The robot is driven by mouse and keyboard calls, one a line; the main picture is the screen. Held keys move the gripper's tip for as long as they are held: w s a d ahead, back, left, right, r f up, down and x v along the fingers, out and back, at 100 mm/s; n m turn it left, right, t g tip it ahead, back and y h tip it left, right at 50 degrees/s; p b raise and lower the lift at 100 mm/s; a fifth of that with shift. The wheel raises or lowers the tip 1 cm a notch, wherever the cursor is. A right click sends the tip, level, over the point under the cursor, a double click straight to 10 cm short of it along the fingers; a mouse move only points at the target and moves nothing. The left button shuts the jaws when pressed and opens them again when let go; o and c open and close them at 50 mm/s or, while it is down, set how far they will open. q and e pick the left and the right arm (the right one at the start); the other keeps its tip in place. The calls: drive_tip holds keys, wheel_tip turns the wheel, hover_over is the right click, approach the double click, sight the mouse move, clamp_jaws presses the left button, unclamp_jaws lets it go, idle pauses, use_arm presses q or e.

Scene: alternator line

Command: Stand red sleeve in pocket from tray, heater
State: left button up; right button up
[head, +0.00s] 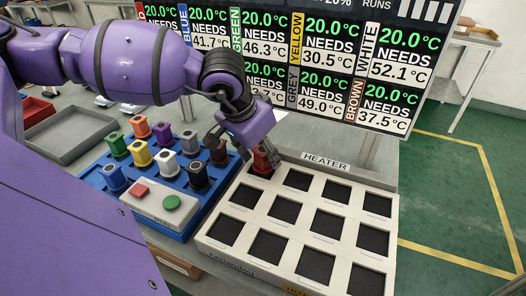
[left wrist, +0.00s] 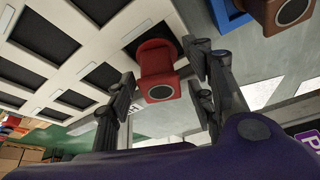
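The red sleeve (head: 262,160) stands in the back-left pocket of the heater (head: 225,243), a pale block with rows of dark square pockets. In the left wrist view the red sleeve (left wrist: 158,62) is over a dark pocket, its ringed top towards the camera. My left gripper (head: 248,152) is at the sleeve. In the left wrist view its fingers (left wrist: 160,85) are on either side of the sleeve, with small gaps showing, so it looks open. The sleeve's base is partly hidden. The blue tray (head: 188,213) holds several coloured sleeves. My right gripper is out of view.
A grey panel with red and green buttons (head: 157,203) sits at the tray's front. A temperature board (head: 320,60) stands behind the heater. The brown sleeve (head: 218,153) is close to my left gripper. An empty grey bin (head: 75,133) lies at left. The other heater pockets are empty.

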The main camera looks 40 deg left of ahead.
use_arm(q)
drive_tip(key=shift+r, duration=0.35)
drive_tip(key=p+v, duration=0.2)
drive_tip(key=v, duration=0.9)
drive_tip(key=shift+s+r+p, duration=0.25)
drive_tip(key=shift+r+p, duration=0.05)
drive_tip(key=shift+p, duration=0.1)
